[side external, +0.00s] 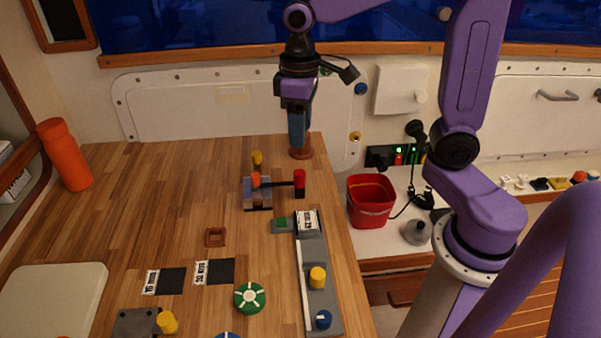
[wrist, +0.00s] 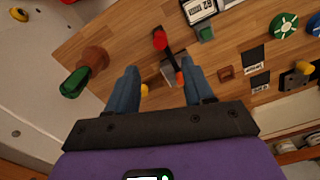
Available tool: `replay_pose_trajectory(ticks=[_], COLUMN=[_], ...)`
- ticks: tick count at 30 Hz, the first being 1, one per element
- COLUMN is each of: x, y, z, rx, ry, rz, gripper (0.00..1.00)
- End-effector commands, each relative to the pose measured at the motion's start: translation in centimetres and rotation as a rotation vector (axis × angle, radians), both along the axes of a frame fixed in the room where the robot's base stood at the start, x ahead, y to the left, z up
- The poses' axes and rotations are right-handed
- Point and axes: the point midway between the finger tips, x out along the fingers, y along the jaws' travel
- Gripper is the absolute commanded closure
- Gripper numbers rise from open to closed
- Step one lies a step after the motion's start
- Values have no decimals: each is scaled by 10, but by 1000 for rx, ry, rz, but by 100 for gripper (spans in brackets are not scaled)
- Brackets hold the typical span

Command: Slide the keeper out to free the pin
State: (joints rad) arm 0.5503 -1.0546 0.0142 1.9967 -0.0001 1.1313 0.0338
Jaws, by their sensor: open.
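A grey fixture block (side external: 250,192) stands on the wooden bench, with an orange piece (side external: 256,180) and a yellow knob (side external: 257,157) at its top. A dark bar (side external: 280,184) runs right from it to a red-topped post (side external: 299,178). I cannot tell for certain which part is the keeper and which the pin. In the wrist view the red end (wrist: 160,40), orange piece (wrist: 179,78) and part of the yellow knob (wrist: 144,90) show around the space between my fingers. My gripper (side external: 298,142) is open and empty, pointing down behind the fixture, apart from it.
A brown round base (side external: 301,154) is by my fingertips; the wrist view shows a green-ended piece (wrist: 75,83) on it. A grey panel (side external: 313,260) with knobs, a green wheel (side external: 250,297) and a brown square frame (side external: 215,237) lie nearer. Left bench is mostly clear.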

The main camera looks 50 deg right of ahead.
Motion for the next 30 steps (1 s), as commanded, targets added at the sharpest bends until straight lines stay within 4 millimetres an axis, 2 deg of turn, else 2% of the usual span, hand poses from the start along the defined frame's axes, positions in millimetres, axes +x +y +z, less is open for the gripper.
replay_pose_trajectory(ticks=[3, 15, 21, 30], x=[-1, -2, -1, -1], y=[-1, -1, 0, 0], z=[-24, -96, -116, -122], rx=[-3, -2, -1, 0], ry=[5, 4, 2, -1], rz=[0, 1, 0, 1], gripper=[48, 48, 48, 48])
